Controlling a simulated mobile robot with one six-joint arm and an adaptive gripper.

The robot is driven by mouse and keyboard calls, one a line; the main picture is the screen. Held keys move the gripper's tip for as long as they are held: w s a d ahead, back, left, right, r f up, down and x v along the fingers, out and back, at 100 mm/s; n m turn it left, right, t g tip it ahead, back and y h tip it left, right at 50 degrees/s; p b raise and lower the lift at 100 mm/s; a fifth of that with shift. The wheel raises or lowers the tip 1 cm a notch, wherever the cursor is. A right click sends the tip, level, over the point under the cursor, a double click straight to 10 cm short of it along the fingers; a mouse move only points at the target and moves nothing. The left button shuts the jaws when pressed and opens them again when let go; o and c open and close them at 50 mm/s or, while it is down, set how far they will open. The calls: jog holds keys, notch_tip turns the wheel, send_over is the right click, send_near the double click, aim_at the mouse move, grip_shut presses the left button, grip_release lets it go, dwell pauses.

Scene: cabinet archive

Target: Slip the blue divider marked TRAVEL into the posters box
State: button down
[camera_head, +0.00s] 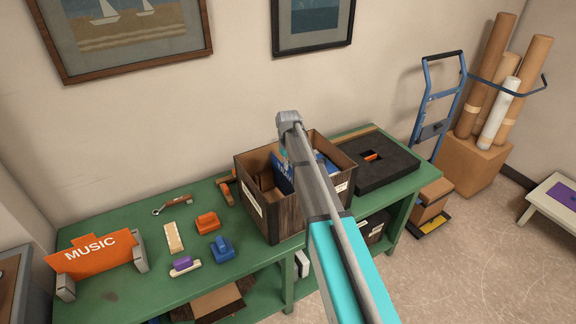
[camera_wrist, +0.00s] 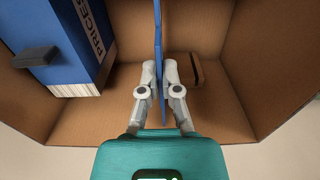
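The blue divider (camera_head: 283,175) stands inside an open box (camera_head: 284,225) with dark wood-like sides on the green table; part of its white lettering shows, the rest is hidden by my arm. I cannot read the box's labels. In the wrist view the divider (camera_wrist: 158,35) is seen edge-on and upright, between my gripper's (camera_wrist: 160,70) two fingers, which are closed on it. The brown box walls (camera_wrist: 230,20) surround it. In the head view my arm hides most of the gripper.
A blue PRICES binder (camera_wrist: 75,40) stands left of the divider, and a brown block (camera_wrist: 210,72) lies right. An orange MUSIC divider (camera_head: 98,255) stands in a grey holder. A black case (camera_head: 375,165) lies right of the box. Cardboard tubes (camera_head: 490,85) stand farther right.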

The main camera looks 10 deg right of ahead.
jog(key=shift+f+b, duration=1.25)
jog(key=shift+f, duration=0.1)
jog(key=c, duration=0.7)
grip_release()
jog(key=shift+r, duration=0.1)
jog(key=shift+r+p, duration=3.5)
jog(key=shift+p, duration=0.05)
jog(key=shift+f, duration=0.2)
notch_tip(320, 180, down, 7)
jog(key=b, duration=0.7)
notch_tip(320, 180, up, 18)
jog(key=p, duration=1.7)
jog(key=shift+r+p, duration=0.1)
jog(key=shift+p, duration=0.3)
